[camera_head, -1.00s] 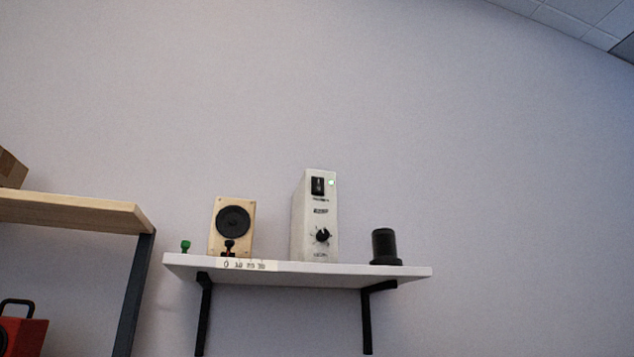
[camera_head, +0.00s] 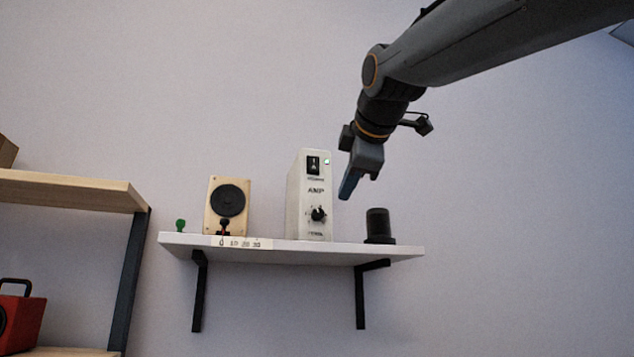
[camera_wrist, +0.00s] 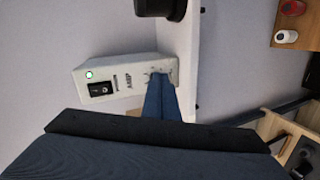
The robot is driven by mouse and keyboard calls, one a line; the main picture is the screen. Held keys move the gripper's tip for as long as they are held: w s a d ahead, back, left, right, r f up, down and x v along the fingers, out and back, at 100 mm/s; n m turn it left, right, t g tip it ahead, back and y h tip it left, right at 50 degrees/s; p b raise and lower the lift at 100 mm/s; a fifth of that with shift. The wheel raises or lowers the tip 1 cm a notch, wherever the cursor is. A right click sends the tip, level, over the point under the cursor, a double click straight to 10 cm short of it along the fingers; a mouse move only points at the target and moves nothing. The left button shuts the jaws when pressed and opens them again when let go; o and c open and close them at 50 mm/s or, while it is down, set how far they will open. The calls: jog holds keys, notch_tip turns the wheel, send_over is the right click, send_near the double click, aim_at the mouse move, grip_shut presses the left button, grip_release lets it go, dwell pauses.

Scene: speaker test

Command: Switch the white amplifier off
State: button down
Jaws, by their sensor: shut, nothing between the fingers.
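The white amplifier (camera_head: 309,205) stands upright on the white wall shelf. Its front has a black rocker switch (camera_head: 313,165) at the top, a small lit green-white light (camera_head: 327,161) beside it and a black knob (camera_head: 319,214) lower down. My gripper (camera_head: 346,193) is shut and empty, to the right of the amplifier's front and apart from it in the head view. In the wrist view the amplifier (camera_wrist: 125,68) lies sideways, with the switch (camera_wrist: 100,89) and lit light (camera_wrist: 89,75) in sight. There the shut fingers (camera_wrist: 162,98) cover part of the knob end.
The white shelf (camera_head: 300,254) also bears a wooden speaker (camera_head: 228,206) to the left, a green peg (camera_head: 180,225), a slider with a red-black handle (camera_head: 223,227) and a black cylinder (camera_head: 379,226) to the right. A wooden rack (camera_head: 70,190) stands at left.

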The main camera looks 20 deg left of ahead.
aim_at(314, 168)
jog(key=s+r+n+y, duration=0.1)
jog(key=s+r, duration=0.2)
jog(key=r, duration=0.2)
jog(key=s+r+n+t, duration=0.1)
jog(key=s+r+n, duration=0.1)
jog(key=r, duration=0.4)
jog(key=shift+s+a+r+y, duration=0.3)
jog(key=shift+s+y, duration=0.1)
jog(key=shift+s, duration=0.3)
jog(key=p+x, duration=0.4)
jog(key=x, duration=1)
jog(key=shift+w, duration=0.1)
